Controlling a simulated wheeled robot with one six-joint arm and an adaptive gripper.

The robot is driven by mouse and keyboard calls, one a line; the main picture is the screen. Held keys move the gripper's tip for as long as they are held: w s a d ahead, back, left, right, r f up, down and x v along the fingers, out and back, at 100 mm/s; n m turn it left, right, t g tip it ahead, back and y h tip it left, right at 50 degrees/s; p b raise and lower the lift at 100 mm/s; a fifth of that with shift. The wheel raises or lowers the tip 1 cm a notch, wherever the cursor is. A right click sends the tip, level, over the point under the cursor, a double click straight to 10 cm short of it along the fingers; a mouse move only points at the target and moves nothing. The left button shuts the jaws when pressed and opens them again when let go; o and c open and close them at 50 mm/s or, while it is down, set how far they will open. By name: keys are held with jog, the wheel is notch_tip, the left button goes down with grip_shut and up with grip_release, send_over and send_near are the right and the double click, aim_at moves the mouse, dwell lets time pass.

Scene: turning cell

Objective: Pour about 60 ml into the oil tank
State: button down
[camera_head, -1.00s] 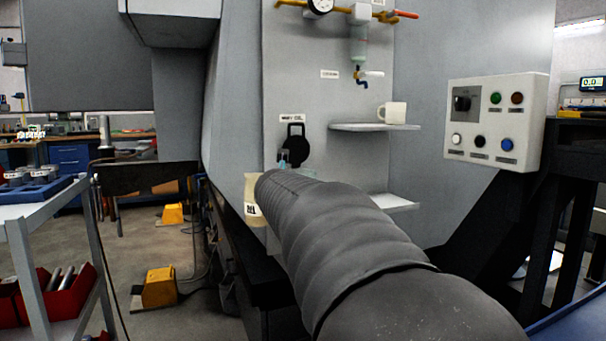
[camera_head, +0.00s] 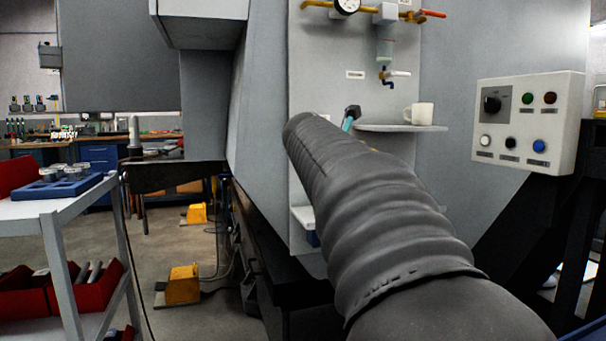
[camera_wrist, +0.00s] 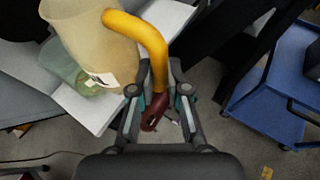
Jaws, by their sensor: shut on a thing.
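My gripper (camera_wrist: 160,88) is shut on the yellow handle (camera_wrist: 150,42) of a cream jug (camera_wrist: 92,30) in the wrist view. The handle's dark red lower end hangs between the fingers. The jug is in the upper left, with a white label near its lower end. Its mouth and contents cannot be made out. In the head view my sleeved arm hides the jug and the oil filler area of the machine panel (camera_head: 304,85). Only a dark, teal-edged gripper part (camera_head: 350,118) shows past the arm, left of the mug shelf.
A greenish clear vessel (camera_wrist: 78,74) appears beside the jug, above a white ledge (camera_wrist: 93,110). A white mug (camera_head: 420,114) stands on a small shelf (camera_head: 400,128). A button box (camera_head: 528,122) is to the right.

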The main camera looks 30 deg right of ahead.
jog(key=f+m+g, duration=0.1)
jog(key=w+d+f+g, duration=0.1)
jog(key=f+m+g, duration=0.1)
jog(key=f, duration=0.1)
jog(key=shift+w+d+m+h, duration=0.25)
jog(key=shift+d+m+h, duration=0.05)
jog(key=shift+d+h, duration=0.1)
jog(key=shift+w+d+f+m+g, duration=0.2)
jog(key=shift+f+m+g, duration=0.5)
jog(key=shift+g, duration=0.1)
jog(key=shift+w+a+r, duration=0.1)
jog(key=shift+r, duration=0.05)
